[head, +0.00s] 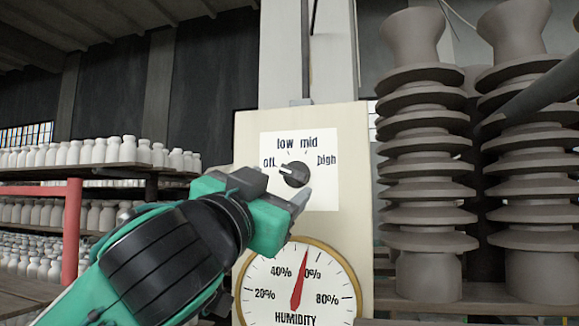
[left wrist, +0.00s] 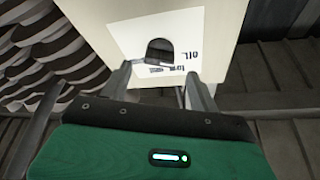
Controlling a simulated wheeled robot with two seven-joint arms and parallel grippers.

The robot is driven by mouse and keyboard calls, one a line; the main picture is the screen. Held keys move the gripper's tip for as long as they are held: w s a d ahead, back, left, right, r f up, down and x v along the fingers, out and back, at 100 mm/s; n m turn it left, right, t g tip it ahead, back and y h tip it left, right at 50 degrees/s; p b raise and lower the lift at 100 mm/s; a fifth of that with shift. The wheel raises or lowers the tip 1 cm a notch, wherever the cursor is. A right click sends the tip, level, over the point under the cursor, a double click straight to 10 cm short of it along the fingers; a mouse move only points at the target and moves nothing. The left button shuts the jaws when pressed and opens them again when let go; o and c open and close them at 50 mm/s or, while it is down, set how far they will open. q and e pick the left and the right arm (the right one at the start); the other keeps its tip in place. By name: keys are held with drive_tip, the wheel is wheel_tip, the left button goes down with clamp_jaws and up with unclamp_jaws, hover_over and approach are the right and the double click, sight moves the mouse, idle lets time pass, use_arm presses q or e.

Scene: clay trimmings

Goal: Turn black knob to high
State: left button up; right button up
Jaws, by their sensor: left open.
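The black knob (head: 297,175) is on a white dial plate (head: 325,190) marked off, low, mid and high. Its white mark points left, towards the off label. My left gripper (head: 286,184) is open just in front of the plate, and covers part of the knob's lower left. In the left wrist view, the knob (left wrist: 160,50) shows dark between and beyond the two spread fingers (left wrist: 160,82). I cannot tell whether a finger touches it. My right gripper is not in view.
A cream panel (head: 248,130) carries the plate, with a round humidity gauge (head: 275,290) below it, partly behind my left gripper. Stacked grey ribbed insulators (head: 420,170) stand close on the right. Shelves of pale bottles (head: 95,152) are at the left.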

sight(291, 176)
use_arm(q)
drive_tip(key=p+x, duration=0.1)
drive_tip(key=x, duration=0.4)
drive_tip(key=shift+w, duration=0.15)
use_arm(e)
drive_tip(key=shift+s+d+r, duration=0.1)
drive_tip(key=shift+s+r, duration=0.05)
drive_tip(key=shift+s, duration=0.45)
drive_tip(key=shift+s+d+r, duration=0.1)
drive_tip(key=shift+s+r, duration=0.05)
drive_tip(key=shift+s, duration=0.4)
use_arm(q)
drive_tip(key=c, duration=1)
